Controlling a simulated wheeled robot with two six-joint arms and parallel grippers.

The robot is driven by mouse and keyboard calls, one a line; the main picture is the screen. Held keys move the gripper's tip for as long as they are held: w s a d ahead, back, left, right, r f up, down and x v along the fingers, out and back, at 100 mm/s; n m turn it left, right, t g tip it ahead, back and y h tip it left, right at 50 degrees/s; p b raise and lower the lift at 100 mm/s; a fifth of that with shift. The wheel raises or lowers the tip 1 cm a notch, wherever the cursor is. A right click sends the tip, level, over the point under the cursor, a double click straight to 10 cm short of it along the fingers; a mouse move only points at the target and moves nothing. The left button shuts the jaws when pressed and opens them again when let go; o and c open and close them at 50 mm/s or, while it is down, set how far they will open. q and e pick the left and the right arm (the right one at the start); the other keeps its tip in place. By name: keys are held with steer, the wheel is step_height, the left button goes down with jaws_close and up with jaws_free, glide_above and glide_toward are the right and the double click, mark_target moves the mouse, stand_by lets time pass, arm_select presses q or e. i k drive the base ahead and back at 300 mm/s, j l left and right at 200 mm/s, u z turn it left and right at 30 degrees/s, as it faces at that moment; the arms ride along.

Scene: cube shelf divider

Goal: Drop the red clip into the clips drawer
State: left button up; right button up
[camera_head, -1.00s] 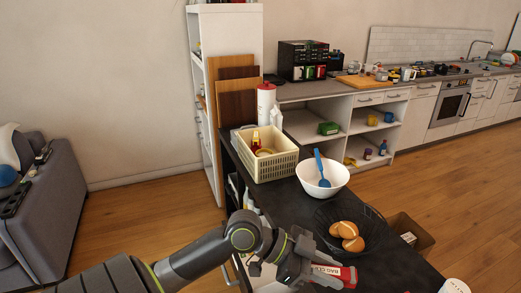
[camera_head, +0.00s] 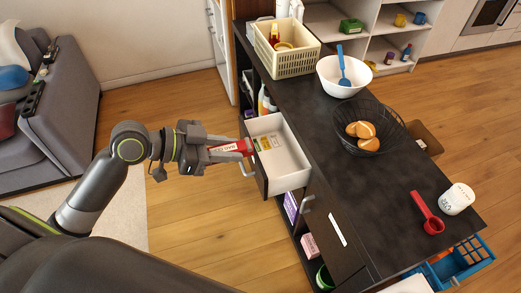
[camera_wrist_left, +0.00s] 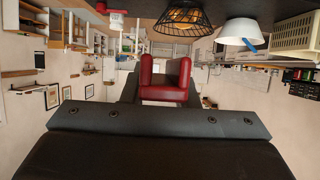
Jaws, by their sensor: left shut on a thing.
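The red clip (camera_head: 232,147), with a white label, is held in my left gripper (camera_head: 212,152), which is shut on it. In the left wrist view the red clip (camera_wrist_left: 165,80) shows between the fingers. An open drawer (camera_head: 290,170) with a white inside stands out from the dark counter, just right of the gripper. The clip's tip is at the drawer's left front edge in the picture; I cannot tell its exact height above it. A small yellow-green item shows in the drawer. My right gripper is not in view.
Floor left of the drawer is clear.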

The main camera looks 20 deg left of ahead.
mark_target(272, 158)
steer(key=i+j+z, duration=0.15)
steer(key=j+z, duration=0.35)
steer(key=i+j+z, duration=0.1)
steer(key=j+z, duration=0.4)
steer(key=l, duration=0.1)
